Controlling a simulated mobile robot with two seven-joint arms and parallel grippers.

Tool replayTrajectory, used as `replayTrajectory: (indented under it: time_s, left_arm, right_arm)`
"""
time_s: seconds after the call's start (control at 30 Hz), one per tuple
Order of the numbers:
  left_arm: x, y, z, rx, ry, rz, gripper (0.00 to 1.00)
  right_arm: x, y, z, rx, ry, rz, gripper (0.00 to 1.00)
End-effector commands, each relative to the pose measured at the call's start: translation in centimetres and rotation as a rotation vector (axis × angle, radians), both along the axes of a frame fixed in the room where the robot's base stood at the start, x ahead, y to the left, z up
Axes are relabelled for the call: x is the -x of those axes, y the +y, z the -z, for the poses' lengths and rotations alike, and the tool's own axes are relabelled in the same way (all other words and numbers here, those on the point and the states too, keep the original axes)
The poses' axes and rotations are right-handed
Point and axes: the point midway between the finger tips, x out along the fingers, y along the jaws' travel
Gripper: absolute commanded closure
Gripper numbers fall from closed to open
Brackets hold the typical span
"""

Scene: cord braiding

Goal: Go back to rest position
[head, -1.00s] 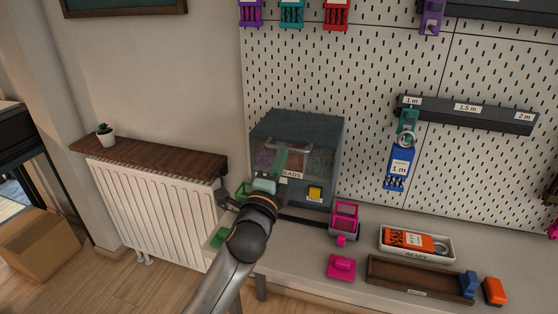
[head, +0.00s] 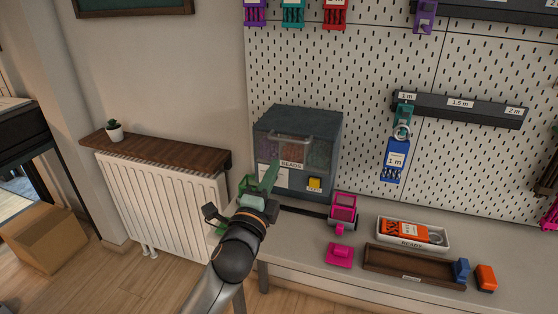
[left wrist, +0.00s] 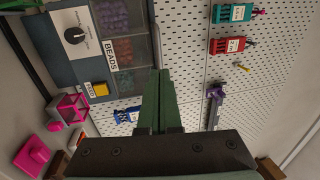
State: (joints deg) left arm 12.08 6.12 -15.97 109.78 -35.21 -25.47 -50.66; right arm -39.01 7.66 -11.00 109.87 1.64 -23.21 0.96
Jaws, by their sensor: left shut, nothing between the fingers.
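My left gripper (head: 272,170) shows in the head view in front of the bead box (head: 330,150), a dark cabinet with clear windows and a "BEADS" label. Its green fingers are closed together and empty, pointing up and to the right. In the left wrist view the shut fingers (left wrist: 160,78) stand in the middle, with the bead box (left wrist: 88,78) at upper left and nothing between the tips. My right gripper is in neither view.
A pink open frame (head: 343,207) and a pink block (head: 340,255) are on the bench. A white "READY" tray (head: 440,247) and a brown tray (head: 415,270) lie right. A blue 1 m holder (head: 396,160) hangs on the pegboard. A radiator (head: 160,195) stands left.

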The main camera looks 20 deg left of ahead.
Motion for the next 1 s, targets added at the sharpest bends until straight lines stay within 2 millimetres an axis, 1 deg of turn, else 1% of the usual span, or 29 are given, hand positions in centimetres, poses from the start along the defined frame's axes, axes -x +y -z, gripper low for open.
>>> replayTrajectory:
  time_s: [0.03,0.1,0.2,0.3,0.43,0.57,0.63,0.67,0.73,0.77,0.83,0.87,0.9,0.97,1.0]
  left_arm:
    - [1.2,0.0,0.4,0.0,0.002,0.001,1.0]
    - [2.5,0.0,0.7,0.0,0.003,0.001,1.0]
    - [4.1,0.1,0.9,0.0,0.003,0.001,1.0]
    - [5.3,0.1,1.1,-0.001,0.002,0.001,1.0]
    - [6.1,0.1,1.2,0.0,0.001,0.001,1.0]
    - [6.3,0.1,1.3,0.004,0.004,0.002,1.0]
    - [6.5,0.1,2.2,0.032,0.031,0.01,1.0]
    - [6.6,0.1,2.9,0.059,0.053,0.017,1.0]
    - [7.2,0.0,5.6,0.157,0.134,0.039,1.0]
    - [7.6,0.0,7.2,0.216,0.181,0.048,1.0]
    - [9.3,-0.1,11.5,0.389,0.309,0.061,1.0]
    - [10.3,-0.1,13.5,0.474,0.369,0.059,1.0]
    - [11.9,-0.1,16.1,0.591,0.449,0.05,1.0]
    - [14.6,-0.2,19.8,0.767,0.561,0.022,1.0]
    - [16.6,-0.2,21.9,0.88,0.627,-0.007,1.0]
  right_arm:
    - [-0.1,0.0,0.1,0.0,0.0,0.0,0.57]
    - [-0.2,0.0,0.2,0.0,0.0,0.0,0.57]
    - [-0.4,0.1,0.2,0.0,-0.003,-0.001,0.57]
    - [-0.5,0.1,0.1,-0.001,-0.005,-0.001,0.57]
    - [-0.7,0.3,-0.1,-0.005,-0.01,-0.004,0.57]
    - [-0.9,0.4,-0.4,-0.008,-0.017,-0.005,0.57]
    - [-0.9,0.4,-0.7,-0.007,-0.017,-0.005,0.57]
    - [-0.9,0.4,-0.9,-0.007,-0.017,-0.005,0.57]
    - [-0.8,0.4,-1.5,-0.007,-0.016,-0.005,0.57]
    - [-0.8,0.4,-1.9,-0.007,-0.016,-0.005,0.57]
    - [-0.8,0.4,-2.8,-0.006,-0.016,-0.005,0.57]
    - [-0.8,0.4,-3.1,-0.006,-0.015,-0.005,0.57]
    - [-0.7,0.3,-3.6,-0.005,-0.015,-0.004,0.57]
    - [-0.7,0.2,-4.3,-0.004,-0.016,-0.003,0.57]
    - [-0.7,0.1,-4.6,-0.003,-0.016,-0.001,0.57]
